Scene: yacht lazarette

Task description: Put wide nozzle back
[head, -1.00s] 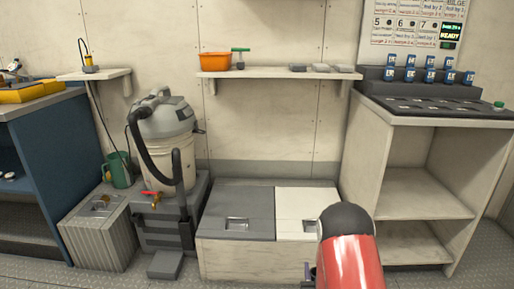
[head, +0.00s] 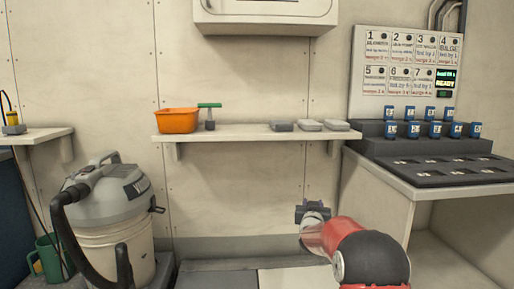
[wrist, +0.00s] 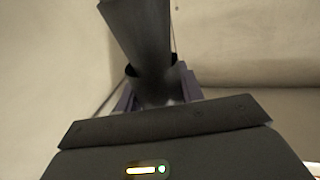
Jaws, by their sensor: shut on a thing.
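My gripper (wrist: 157,90) is shut on a dark grey tubular piece, which looks like the wide nozzle (wrist: 143,35). In the wrist view the nozzle rises from between the fingers and runs out of the top edge, so its far end is hidden. In the head view my gripper (head: 313,211) is in front of the wall, below the shelf's right part. The nozzle cannot be made out clearly there. The grey shop vacuum (head: 108,208) with its black hose (head: 83,235) stands at the left, well apart from my gripper.
A wall shelf (head: 245,133) holds an orange bin (head: 177,120), a green-handled tool (head: 209,115) and small grey blocks (head: 310,125). A white cabinet (head: 265,15) hangs above. At right, a counter (head: 440,187) carries blue-tagged items (head: 414,130).

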